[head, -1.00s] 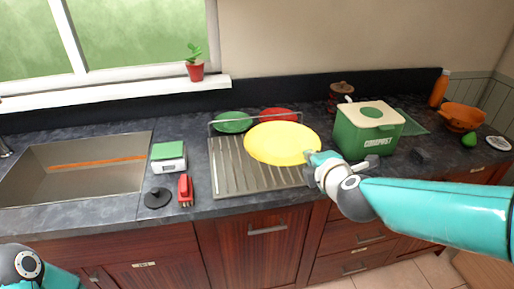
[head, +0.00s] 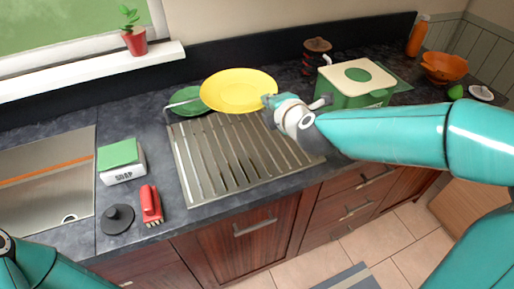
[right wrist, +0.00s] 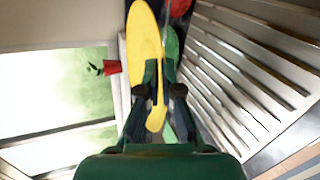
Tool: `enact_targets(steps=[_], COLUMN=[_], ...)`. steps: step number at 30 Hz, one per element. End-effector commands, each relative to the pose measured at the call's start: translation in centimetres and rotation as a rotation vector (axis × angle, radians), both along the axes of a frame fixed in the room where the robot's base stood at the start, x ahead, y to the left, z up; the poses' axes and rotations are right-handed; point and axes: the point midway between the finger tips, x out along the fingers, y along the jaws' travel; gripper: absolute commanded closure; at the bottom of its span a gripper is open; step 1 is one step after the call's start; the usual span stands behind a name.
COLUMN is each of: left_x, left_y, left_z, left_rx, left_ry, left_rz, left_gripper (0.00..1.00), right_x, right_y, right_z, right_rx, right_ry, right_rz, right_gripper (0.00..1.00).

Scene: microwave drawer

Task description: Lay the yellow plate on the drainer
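The yellow plate (head: 238,90) is held at its right rim by my right gripper (head: 269,102), above the back edge of the metal drainer (head: 225,158). In the right wrist view the plate (right wrist: 143,40) is edge-on between the fingers (right wrist: 158,88), which are shut on it. The drainer's slats (right wrist: 240,70) are to the right there. From these views I cannot tell whether the plate touches the drainer. My left gripper is out of view; only part of that arm shows at the lower left.
A green plate (head: 190,100) is at the drainer's back left, partly behind the yellow one. A red object (right wrist: 180,7) shows in the right wrist view. A compost bin (head: 350,82) stands to the right. The drainer's front is clear.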

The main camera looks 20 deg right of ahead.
Motion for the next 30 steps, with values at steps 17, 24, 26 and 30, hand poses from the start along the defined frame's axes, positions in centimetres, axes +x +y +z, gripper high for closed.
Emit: enact_targets(steps=[17, 24, 26, 30], left_x=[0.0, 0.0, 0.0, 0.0], left_y=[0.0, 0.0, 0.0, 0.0], left_z=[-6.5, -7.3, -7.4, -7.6], left_rx=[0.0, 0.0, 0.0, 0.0], left_ry=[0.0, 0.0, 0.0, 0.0], left_rz=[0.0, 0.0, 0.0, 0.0], left_gripper=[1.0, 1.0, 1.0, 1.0], right_x=[0.1, 0.0, 0.0, 0.0], right_y=[0.0, 0.0, 0.0, 0.0], right_z=[-12.9, -15.2, -16.1, -17.3], right_rx=[0.0, 0.001, 0.0, 0.0], right_ry=[0.002, 0.004, 0.005, 0.002], right_rz=[0.001, 0.001, -0.001, 0.001], right_gripper=[1.0, 1.0, 1.0, 1.0])
